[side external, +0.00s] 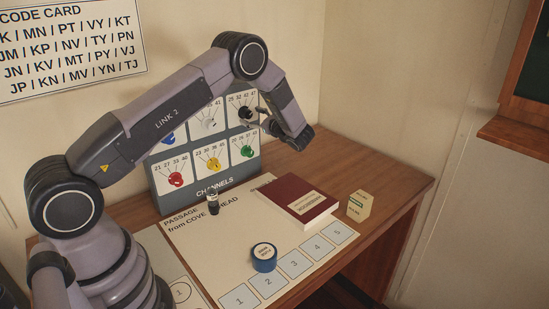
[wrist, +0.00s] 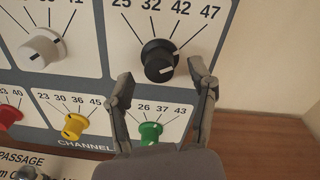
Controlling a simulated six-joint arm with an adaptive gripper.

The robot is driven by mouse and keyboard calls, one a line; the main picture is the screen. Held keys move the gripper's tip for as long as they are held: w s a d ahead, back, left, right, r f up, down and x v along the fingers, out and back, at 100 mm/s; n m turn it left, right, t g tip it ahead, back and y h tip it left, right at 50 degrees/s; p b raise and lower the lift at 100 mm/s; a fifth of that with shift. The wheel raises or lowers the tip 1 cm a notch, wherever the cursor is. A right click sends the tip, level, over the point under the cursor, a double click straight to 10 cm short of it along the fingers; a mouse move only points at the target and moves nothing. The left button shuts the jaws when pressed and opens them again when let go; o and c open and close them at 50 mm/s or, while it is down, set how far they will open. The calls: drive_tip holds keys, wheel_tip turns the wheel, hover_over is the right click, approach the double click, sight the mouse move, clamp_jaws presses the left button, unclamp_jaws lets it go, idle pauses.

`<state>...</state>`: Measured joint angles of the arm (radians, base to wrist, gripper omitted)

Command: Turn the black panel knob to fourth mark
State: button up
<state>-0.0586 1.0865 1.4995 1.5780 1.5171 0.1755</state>
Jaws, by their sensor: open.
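The black panel knob (wrist: 158,60) is at the panel's upper right, below the numbers 25, 32, 42 and 47. A short white line shows on the right part of its face; the exact mark it points to is hard to tell. In the side view the knob (side external: 245,113) is partly behind my gripper (side external: 261,110). In the wrist view my gripper (wrist: 162,83) is open, with one fingertip to the lower left of the knob and the other to its right. There is a visible gap on each side, and it holds nothing.
A white knob (wrist: 42,48) is left of the black one; a green knob (wrist: 150,133) and a yellow knob (wrist: 75,125) are below. On the desk are a dark red book (side external: 298,203), a blue round tin (side external: 264,258) and a small box (side external: 359,205).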

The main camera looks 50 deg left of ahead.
drive_tip(key=d, duration=1)
drive_tip(key=shift+r, duration=0.15)
drive_tip(key=shift+w+d, duration=0.1)
drive_tip(key=s+d+r+n+g+h, duration=0.1)
drive_tip(key=s+r+n+h, duration=0.7)
drive_tip(key=s+r, duration=0.75)
drive_tip(key=s+d+r+n+t+h, duration=0.1)
drive_tip(key=s+d+n+t+h, duration=0.1)
drive_tip(key=s, duration=0.7)
drive_tip(key=s+d+r+n+t+h, duration=0.1)
drive_tip(key=s+d+n+t+h, duration=0.2)
drive_tip(key=s+d+t+h, duration=0.2)
drive_tip(key=s+d+h, duration=0.2)
drive_tip(key=s+d, duration=0.2)
drive_tip(key=s, duration=0.1)
drive_tip(key=shift+s+r+h, duration=0.2)
drive_tip(key=shift+s+h, duration=0.05)
drive_tip(key=shift+h, duration=0.05)
